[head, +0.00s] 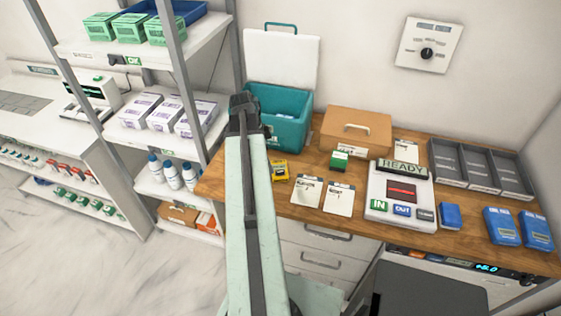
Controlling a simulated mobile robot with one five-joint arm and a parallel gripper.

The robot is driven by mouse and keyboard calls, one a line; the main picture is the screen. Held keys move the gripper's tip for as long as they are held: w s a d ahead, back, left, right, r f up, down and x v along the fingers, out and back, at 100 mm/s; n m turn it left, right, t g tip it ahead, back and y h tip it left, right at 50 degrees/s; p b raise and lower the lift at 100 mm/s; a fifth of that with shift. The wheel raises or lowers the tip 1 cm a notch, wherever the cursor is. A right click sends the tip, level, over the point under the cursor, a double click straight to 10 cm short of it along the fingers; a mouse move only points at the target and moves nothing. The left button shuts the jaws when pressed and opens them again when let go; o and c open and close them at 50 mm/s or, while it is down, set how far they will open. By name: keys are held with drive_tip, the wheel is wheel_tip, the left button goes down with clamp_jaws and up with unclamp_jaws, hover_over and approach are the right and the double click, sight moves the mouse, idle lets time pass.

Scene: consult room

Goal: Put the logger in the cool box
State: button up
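The teal cool box (292,135) stands at the back left of the wooden counter with its white lid (281,58) raised against the wall. Something pale shows inside it. A small yellow device with a dark face (279,171), which looks like the logger, lies on the counter just in front of the box. My gripper (246,101) is at the left edge of the cool box in the picture, up and left of the yellow device. My arm hides part of the box's left side. The fingers are too small and dark to show whether they are open.
The counter (262,205) holds a brown box (357,131), a green block (339,160), cards (306,190), a READY unit (402,197), grey trays (482,169) and several blue packs (502,227). A stocked shelf rack (190,60) stands close on the left.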

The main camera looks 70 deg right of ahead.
sight(279, 168)
drive_tip(key=shift+s+d+r+m, duration=0.15)
drive_tip(key=shift+s+d+m, duration=0.15)
drive_tip(key=shift+s, duration=0.3)
drive_tip(key=shift+s+d+r+m, duration=0.15)
drive_tip(key=shift+s+d+m, duration=0.15)
drive_tip(key=shift+s, duration=0.3)
drive_tip(key=b+x, duration=0.8)
drive_tip(key=shift+w+f, duration=0.2)
drive_tip(key=shift+r, duration=0.2)
